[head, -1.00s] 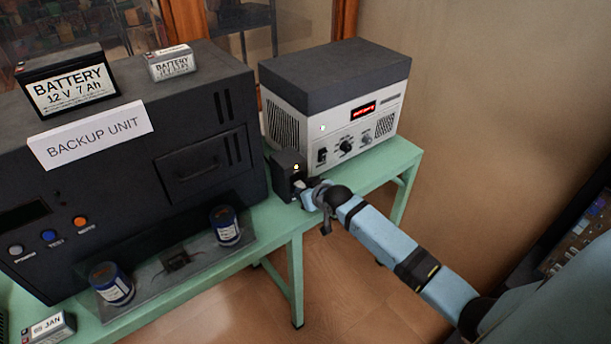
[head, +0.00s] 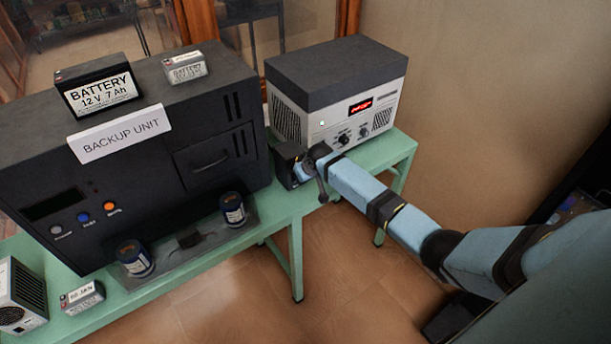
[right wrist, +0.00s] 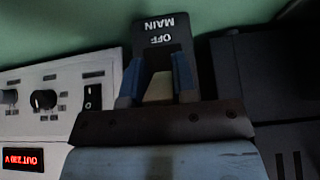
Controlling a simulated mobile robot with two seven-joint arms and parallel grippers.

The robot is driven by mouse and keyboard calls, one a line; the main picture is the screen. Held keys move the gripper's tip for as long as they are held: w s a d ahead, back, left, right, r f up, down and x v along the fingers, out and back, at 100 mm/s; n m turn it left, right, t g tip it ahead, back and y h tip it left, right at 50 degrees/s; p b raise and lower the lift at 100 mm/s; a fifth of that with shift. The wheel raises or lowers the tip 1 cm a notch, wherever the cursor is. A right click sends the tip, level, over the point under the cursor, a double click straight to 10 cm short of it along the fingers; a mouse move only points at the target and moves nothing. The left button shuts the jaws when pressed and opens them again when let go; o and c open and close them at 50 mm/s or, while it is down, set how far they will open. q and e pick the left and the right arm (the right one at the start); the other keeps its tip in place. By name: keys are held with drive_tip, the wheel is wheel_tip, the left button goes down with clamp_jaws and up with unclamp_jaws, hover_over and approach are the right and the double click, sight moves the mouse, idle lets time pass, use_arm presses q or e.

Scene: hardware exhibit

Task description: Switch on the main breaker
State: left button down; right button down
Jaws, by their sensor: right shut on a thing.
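The main breaker is a small dark box (head: 284,163) on the green bench, between the backup unit and the grey-topped power unit. In the right wrist view its face (right wrist: 163,32) reads "MAIN" and "OFF", upside down. My right gripper (right wrist: 157,85) is at the front of this box, its two blue fingers on either side of a pale switch lever (right wrist: 159,88), shut on it. In the head view my right gripper (head: 301,168) covers much of the breaker's front, so the lever's position is hard to tell. My left gripper is not in view.
The backup unit (head: 150,180) is to the left, with batteries (head: 100,88) on top. Blue cans (head: 233,210) stand in front of it. The floor before the bench is clear.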

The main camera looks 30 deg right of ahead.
idle(0.3)
drive_tip(key=c, duration=0.9)
unclamp_jaws()
drive_tip(key=v, duration=1.3)
drive_tip(key=shift+s+a+r, duration=0.1)
drive_tip(key=shift+s+r, duration=0.1)
drive_tip(key=shift+r, duration=0.1)
